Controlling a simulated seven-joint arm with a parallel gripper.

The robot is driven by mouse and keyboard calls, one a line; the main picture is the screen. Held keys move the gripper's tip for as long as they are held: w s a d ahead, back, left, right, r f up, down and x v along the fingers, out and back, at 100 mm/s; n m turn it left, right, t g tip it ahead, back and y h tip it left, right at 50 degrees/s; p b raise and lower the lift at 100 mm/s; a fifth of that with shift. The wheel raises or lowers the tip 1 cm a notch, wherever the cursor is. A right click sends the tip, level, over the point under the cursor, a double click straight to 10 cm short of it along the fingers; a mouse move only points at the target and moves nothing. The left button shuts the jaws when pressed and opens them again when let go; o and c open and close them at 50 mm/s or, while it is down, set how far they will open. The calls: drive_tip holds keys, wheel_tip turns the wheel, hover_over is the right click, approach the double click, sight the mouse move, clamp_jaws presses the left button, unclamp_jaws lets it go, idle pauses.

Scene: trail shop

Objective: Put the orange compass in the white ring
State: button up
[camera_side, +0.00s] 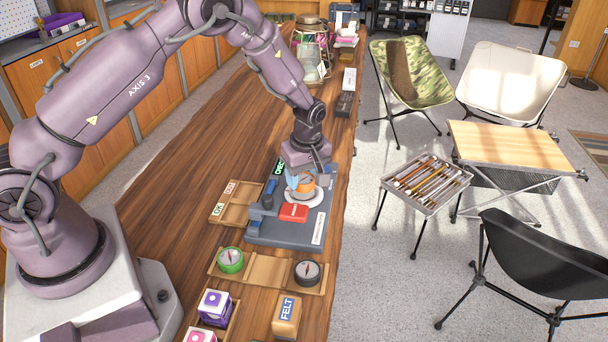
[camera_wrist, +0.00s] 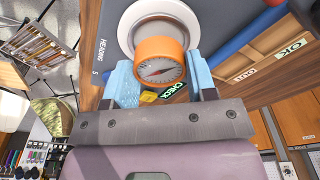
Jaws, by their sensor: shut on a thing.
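The orange compass (camera_wrist: 159,67) is between the light-blue fingers of my gripper (camera_wrist: 158,88) in the wrist view. My gripper is shut on it. The side view shows the compass (camera_side: 306,184) at my gripper (camera_side: 304,182), over the white ring (camera_side: 305,202) on the dark grey board (camera_side: 278,232). In the wrist view the white ring (camera_wrist: 125,30) shows around and beyond the compass, which hides part of it. I cannot tell whether the compass touches the ring's floor.
A red block (camera_side: 293,212) sits on the board near the ring. A wooden tray (camera_side: 224,213) marked OK and OUT lies to its left. A rack (camera_side: 268,270) in front holds a green compass (camera_side: 230,260) and a black compass (camera_side: 307,272). A FELT block (camera_side: 287,315) stands nearer.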

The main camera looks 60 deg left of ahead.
drive_tip(key=shift+f, duration=0.2)
drive_tip(key=shift+f, duration=0.3)
drive_tip(key=shift+f, duration=0.45)
idle(1.1)
drive_tip(key=o, duration=1.4)
drive_tip(key=shift+c, duration=0.2)
drive_tip(key=shift+r, duration=4.05)
